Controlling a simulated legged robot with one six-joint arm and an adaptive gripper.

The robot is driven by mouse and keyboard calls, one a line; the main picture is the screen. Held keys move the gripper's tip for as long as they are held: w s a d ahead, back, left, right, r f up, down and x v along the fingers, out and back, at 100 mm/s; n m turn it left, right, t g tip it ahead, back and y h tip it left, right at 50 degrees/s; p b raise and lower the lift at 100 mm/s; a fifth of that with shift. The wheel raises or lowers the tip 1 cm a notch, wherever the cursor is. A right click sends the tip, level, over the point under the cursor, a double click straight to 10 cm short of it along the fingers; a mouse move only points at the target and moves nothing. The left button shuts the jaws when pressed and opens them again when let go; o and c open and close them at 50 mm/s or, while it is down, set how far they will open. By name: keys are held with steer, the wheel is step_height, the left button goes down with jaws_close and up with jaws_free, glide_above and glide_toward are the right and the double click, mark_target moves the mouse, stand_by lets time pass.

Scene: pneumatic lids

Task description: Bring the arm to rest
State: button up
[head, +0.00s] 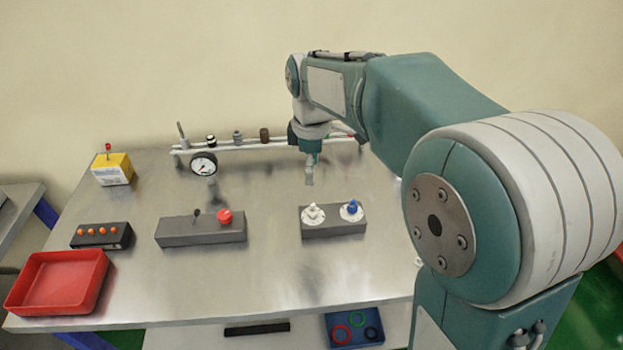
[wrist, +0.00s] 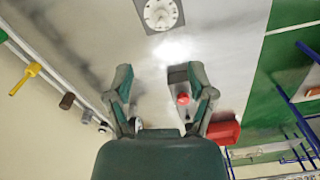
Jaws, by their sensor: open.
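My arm reaches over the metal table from the right in the head view. My gripper (head: 309,178) hangs at its end, above the table behind the grey block (head: 334,229) that carries a white fitting (head: 313,213) and a blue fitting (head: 351,208). In the wrist view my gripper (wrist: 160,78) has its two fingers spread wide, with nothing between the tips but bare table behind. The white fitting (wrist: 160,14) shows at the top of that view, apart from the fingers. A red knob (wrist: 183,98) shows beside the right finger.
A pipe rail with a gauge (head: 203,164) runs along the table's back. The red-knob block (head: 201,232), a black box with orange buttons (head: 101,235), a yellow box (head: 112,169) and a red tray (head: 58,282) stand left. The table's front middle is clear.

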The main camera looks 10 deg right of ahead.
stand_by(0.4)
steer(key=s+d+r+m+t, duration=0.1)
steer(key=s+d+m+t, duration=0.1)
steer(key=s+d+m, duration=0.2)
steer(key=s+d+r+m+t, duration=0.1)
steer(key=s+d+m+t, duration=0.2)
steer(key=s+m, duration=0.8)
steer(key=s+d, duration=0.2)
steer(key=s, duration=0.4)
steer(key=shift+s+t, duration=0.25)
steer(key=shift+t, duration=0.05)
steer(key=shift+d, duration=0.1)
stand_by(0.6)
